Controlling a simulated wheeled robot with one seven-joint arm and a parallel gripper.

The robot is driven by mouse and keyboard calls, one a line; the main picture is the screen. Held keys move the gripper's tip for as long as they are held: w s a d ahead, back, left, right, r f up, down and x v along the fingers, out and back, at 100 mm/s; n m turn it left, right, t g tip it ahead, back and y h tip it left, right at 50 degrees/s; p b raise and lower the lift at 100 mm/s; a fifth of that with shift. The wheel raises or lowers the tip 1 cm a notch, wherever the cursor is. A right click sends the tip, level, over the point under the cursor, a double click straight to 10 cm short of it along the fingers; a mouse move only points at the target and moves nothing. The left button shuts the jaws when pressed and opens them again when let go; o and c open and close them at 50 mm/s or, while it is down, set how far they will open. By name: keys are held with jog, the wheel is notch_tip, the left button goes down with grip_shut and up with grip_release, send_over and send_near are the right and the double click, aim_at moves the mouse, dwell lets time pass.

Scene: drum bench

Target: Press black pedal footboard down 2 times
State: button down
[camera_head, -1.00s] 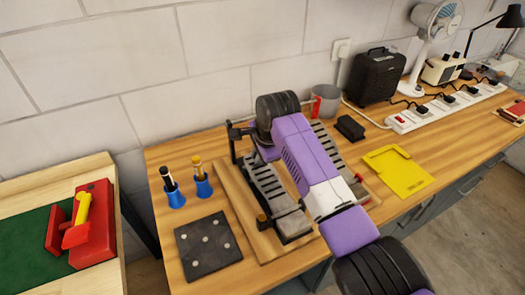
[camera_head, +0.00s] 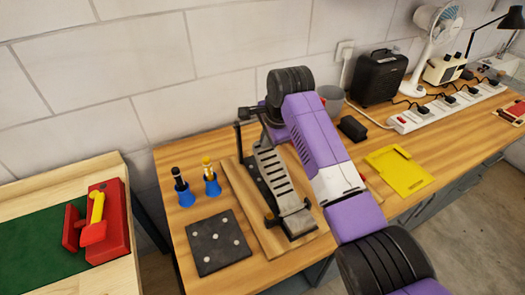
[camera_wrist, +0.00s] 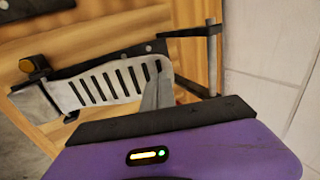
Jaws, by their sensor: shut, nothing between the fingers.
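The pedal (camera_head: 285,190) stands on a wooden board on the bench. Its footboard is a slotted grey plate over a black base, tilted with its far end, by the upright post, raised off the base. In the wrist view the slotted footboard (camera_wrist: 115,82) runs across the middle, with a gap to the black rail behind. My gripper (camera_wrist: 155,88) is shut and empty, its grey fingers over the footboard's post end. Whether they touch it I cannot tell.
A dark square plate with white dots (camera_head: 218,242) and two blue-based holders (camera_head: 212,185) stand left of the pedal. A yellow tray (camera_head: 400,170), black block (camera_head: 353,128) and power strip (camera_head: 440,112) lie to the right. The pedal's post (camera_wrist: 212,58) rises near my gripper.

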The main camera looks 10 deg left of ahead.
aim_at(266, 155)
notch_tip(266, 155, up, 7)
jog(key=b, duration=0.1)
jog(key=shift+s+d+f, duration=0.15)
jog(key=shift+s, duration=0.1)
jog(key=shift+f, duration=0.1)
dwell(0.4)
jog(key=d+r+t+b, duration=0.1)
jog(key=d+r+b, duration=0.1)
jog(key=d+b, duration=0.4)
jog(key=s+a+r+g+b, duration=0.1)
jog(key=s+a+r+b, duration=0.1)
jog(key=s, duration=0.4)
jog(key=shift+s+r+b, duration=0.25)
jog(key=shift+s+b, duration=0.05)
jog(key=shift+b, duration=0.4)
jog(key=shift+a, duration=0.1)
jog(key=p+x, duration=0.1)
jog(key=x, duration=1.3)
jog(key=shift+s+f, duration=0.1)
